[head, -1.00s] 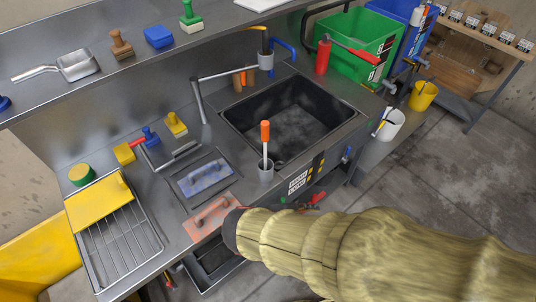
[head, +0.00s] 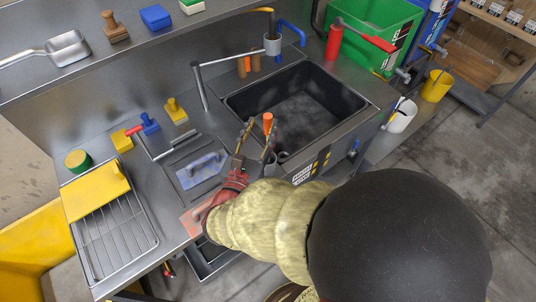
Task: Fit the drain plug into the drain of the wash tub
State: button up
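The wash tub (head: 345,83) is a dark rectangular basin set into the steel counter, with a mottled grey floor. I cannot make out its drain. A small dark round piece (head: 283,156) sits at the tub's front left corner, just right of my gripper. It may be the drain plug, but it is too small and partly covered to be sure. My gripper (head: 260,128) is over the counter by that corner, with its fingers apart. An orange-handled tool (head: 268,121) shows between or behind the fingers. I cannot tell whether they touch it. I see nothing held.
A grey faucet (head: 225,70) reaches toward the tub. A red bottle (head: 334,42) and green crate (head: 375,25) stand behind the tub.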

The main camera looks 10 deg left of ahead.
aim_at(267, 121)
jog(key=w, duration=0.2)
jog(key=w+d+b, duration=0.1)
jog(key=w, duration=0.1)
jog(key=shift+w+f+b, duration=0.15)
jog(key=shift+f+b, duration=0.05)
jog(key=shift+b, duration=0.1)
jog(key=shift+w+a+r, duration=0.1)
jog(key=shift+w, duration=0.2)
grip_shut()
dwell(0.8)
